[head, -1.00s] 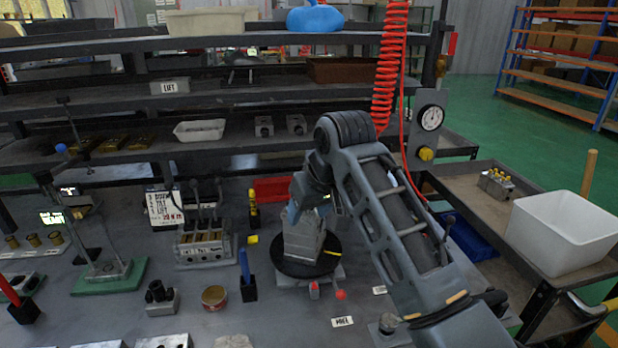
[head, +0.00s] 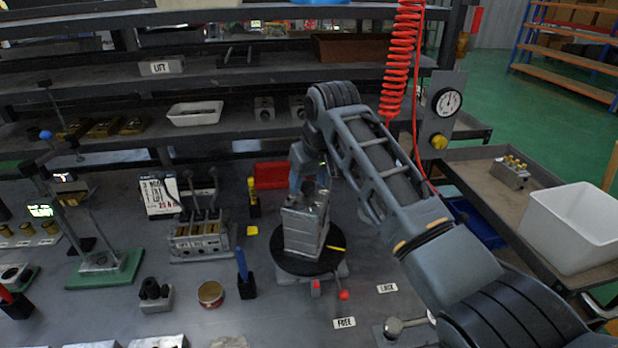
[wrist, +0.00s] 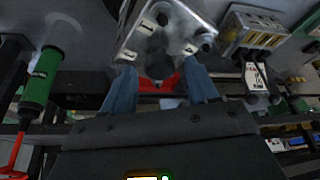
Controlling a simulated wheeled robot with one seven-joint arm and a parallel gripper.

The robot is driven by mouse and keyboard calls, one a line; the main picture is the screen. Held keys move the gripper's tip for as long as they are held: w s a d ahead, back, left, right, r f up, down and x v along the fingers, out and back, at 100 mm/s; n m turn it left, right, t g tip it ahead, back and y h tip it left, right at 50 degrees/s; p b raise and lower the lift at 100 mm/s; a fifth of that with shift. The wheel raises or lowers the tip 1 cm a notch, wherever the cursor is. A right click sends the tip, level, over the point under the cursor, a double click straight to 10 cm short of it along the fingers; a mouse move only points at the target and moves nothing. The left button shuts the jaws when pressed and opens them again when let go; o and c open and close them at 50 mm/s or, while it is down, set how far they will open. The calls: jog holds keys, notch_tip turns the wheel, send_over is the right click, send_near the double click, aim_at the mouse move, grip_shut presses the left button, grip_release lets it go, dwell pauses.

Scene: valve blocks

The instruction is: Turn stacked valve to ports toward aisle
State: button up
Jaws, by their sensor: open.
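The stacked valve (head: 304,228) is a pile of silver metal blocks on a black round turntable (head: 285,265) on the bench. A yellow mark shows on the turntable's right side. A red-knobbed lever (head: 343,295) sticks out at its front. My gripper (head: 308,186) is at the top of the stack, partly hidden by its upper block and my arm. In the wrist view my gripper (wrist: 161,84) is open, its blue fingers on either side of the labelled metal block (wrist: 168,38). I cannot tell whether they touch it.
Labels FREE (head: 344,322) and LOCK (head: 387,288) lie near the lever. A lever-valve bank (head: 200,238), a blue-handled tool (head: 243,272) and a tin (head: 210,294) stand to the left. A red bin (head: 272,175) is behind. A hanging red hose (head: 398,65) is near my arm.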

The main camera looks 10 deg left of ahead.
jog(key=shift+f, duration=0.2)
grip_shut()
dwell(0.5)
